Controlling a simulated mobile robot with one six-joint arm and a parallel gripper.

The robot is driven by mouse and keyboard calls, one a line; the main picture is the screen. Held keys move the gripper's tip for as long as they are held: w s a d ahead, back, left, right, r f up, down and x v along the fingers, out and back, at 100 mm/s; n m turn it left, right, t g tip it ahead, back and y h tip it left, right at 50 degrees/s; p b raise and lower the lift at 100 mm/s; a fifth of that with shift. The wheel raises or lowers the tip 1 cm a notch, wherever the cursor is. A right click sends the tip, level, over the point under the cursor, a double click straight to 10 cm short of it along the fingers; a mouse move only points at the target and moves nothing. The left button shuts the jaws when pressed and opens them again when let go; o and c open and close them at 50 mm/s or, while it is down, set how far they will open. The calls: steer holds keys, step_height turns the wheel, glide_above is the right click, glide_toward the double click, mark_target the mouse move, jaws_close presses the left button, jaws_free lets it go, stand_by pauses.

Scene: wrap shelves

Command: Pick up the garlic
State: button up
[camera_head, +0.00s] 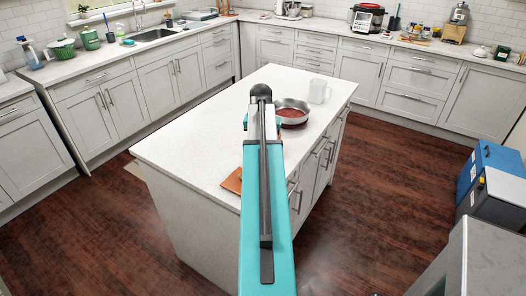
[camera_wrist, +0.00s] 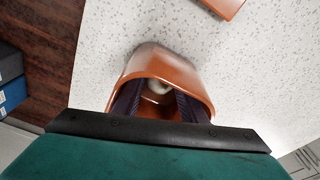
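In the wrist view, a small pale round thing, probably the garlic (camera_wrist: 158,87), lies inside an orange-brown open container (camera_wrist: 172,62) on a white speckled counter. My gripper (camera_wrist: 157,92) reaches into the container's mouth. Its two dark fingers are apart, one on each side of the pale thing, with a visible gap between them. I cannot tell whether either finger touches it. In the head view, my teal arm hides the gripper, the container and the garlic.
The white kitchen island (camera_head: 200,130) bears a metal pan (camera_head: 292,112), a clear pitcher (camera_head: 318,90) and a brown board (camera_head: 232,181), partly hidden by my arm. A blue-and-grey box (camera_head: 492,180) stands at the right. The island's left part is clear.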

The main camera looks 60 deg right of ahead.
steer(key=shift+c, duration=0.4)
steer(key=c, duration=0.6)
steer(key=shift+r, duration=0.15)
step_height(320, 180, up, 18)
steer(key=p, duration=1.1)
